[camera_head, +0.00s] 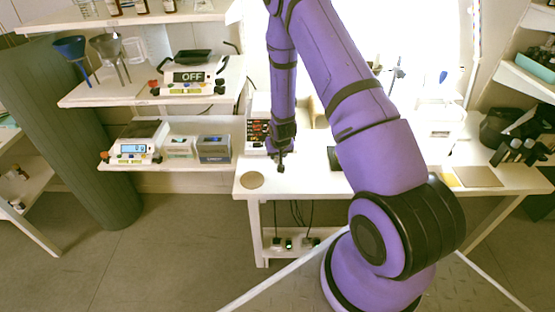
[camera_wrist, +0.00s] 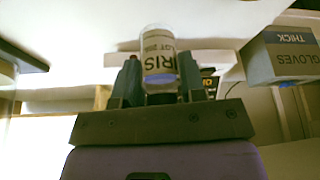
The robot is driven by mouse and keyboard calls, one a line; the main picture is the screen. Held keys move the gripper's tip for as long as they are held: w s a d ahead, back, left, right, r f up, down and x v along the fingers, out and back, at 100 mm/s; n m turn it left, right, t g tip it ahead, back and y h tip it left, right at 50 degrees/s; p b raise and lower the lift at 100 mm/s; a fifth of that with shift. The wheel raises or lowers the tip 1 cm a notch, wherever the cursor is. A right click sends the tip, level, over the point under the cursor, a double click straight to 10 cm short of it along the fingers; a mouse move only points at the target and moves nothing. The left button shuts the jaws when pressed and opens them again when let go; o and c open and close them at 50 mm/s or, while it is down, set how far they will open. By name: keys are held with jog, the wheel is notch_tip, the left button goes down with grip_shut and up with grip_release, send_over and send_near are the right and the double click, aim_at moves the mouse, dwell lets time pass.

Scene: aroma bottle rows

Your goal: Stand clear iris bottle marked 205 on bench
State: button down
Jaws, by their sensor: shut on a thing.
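The clear iris bottle (camera_wrist: 158,50) stands out between the two dark fingers of my gripper (camera_wrist: 160,78) in the wrist view. Its pale label shows "IRIS" and a lot line that seems to read 205. My gripper is shut on it. In the head view my gripper (camera_head: 281,164) points down over the left part of the white bench (camera_head: 310,184), near a round tan mat (camera_head: 252,180). I cannot make out the bottle there, nor tell whether its base touches the bench.
A rack with red-marked items (camera_head: 258,133) stands close behind my gripper. Shelves to the left hold a scale (camera_head: 137,143) and boxes (camera_head: 214,149). A gloves box (camera_wrist: 283,57) shows in the wrist view. The bench front near the round mat is clear.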

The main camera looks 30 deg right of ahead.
aim_at(278, 159)
jog(key=shift+w+d, duration=0.15)
jog(key=shift+w, duration=0.25)
jog(key=shift+s+f, duration=0.1)
jog(key=shift+f, duration=1.7)
jog(key=c, duration=0.7)
grip_release()
jog(key=shift+f, duration=0.1)
